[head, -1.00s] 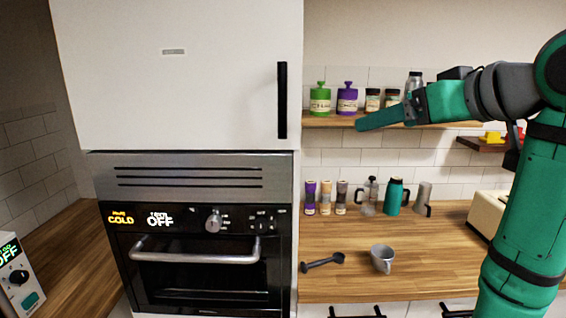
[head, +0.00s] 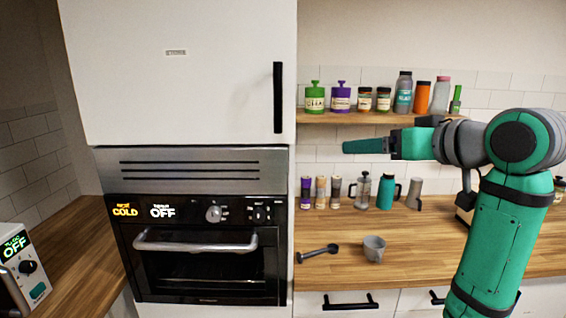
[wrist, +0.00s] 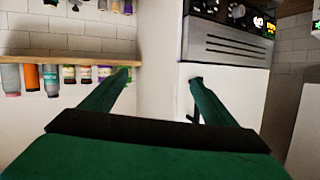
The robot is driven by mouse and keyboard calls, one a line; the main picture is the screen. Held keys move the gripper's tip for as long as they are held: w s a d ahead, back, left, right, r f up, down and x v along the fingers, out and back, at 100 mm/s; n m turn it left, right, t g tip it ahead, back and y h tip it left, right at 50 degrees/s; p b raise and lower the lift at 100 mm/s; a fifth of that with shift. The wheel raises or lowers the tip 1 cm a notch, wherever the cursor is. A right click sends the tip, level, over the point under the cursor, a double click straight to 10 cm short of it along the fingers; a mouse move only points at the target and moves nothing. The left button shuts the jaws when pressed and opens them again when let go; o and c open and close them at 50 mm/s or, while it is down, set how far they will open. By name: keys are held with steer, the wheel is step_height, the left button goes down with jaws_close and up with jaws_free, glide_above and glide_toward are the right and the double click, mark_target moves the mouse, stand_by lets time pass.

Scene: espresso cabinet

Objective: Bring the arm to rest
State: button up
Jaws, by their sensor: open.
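My gripper (head: 346,146) is at the end of my green and grey arm. In the head view it points left, just below the line of the wall shelf, and nothing is in it. In the wrist view my gripper (wrist: 160,78) has its two green fingers spread wide apart with a clear gap between them. The fingers touch nothing that I can see. The white tall cabinet (head: 180,70) is to the left of the fingertips in the head view.
The wall shelf (head: 320,117) holds several jars and bottles. On the wooden counter (head: 330,275) are a grey cup (head: 374,248), a dark scoop (head: 318,252), a french press (head: 363,190) and a teal jug (head: 385,193). An oven (head: 200,235) is below the cabinet.

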steer(key=w+a+f+m+t+h, duration=0.1)
steer(key=w+a+f+m, duration=0.15)
steer(key=f, duration=1.15)
steer(key=w+a+f+m+t, duration=0.15)
steer(key=w+f, duration=0.25)
steer(key=f, duration=1)
steer(key=s+a+f+m+h, duration=0.2)
steer(key=s+a+f, duration=0.15)
steer(key=f, duration=0.75)
steer(key=s+a+f+m+h, duration=0.15)
steer(key=s+f, duration=0.35)
steer(key=f, duration=0.6)
steer(key=s+a+f+h, duration=0.1)
steer(key=s+a+f, duration=0.2)
steer(key=s+f, duration=0.6)
steer(key=s+a+f+h, duration=0.1)
steer(key=s+a+f, duration=0.25)
steer(key=s, duration=0.95)
steer(key=s+a+r+n, duration=0.1)
steer(key=s+r+n, duration=0.1)
steer(key=s, duration=0.9)
steer(key=s+a+r+n, duration=0.2)
steer(key=s, duration=0.8)
steer(key=shift+s+a+r+y, duration=0.25)
steer(key=shift+s+r+y, duration=0.1)
steer(key=shift+r, duration=0.05)
